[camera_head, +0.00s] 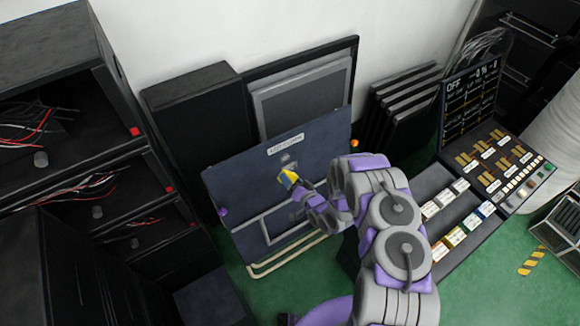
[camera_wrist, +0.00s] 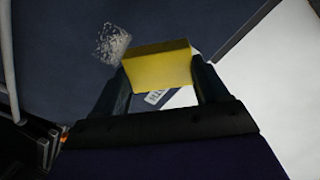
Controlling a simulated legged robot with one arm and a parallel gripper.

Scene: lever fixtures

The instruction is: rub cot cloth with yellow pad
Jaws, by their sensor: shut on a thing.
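The cot cloth (camera_head: 240,185) is a dark blue sheet on a tilted, folded frame leaning at the back. A pale label is near its top edge. A small grey speckled patch (camera_head: 287,158) lies below the label; it also shows in the wrist view (camera_wrist: 112,43), left of the pad. My gripper (camera_head: 293,181) is shut on the yellow pad (camera_wrist: 158,66), between both fingers. The pad is in front of the cloth, just below the patch in the head view. I cannot tell whether it touches the cloth.
A black rack with red and white wires (camera_head: 85,130) stands at the left. Dark panels (camera_head: 195,105) lean on the wall behind the cot. A control console (camera_head: 480,175) with switches stands at the right. Green floor (camera_head: 480,285) is clear at the lower right.

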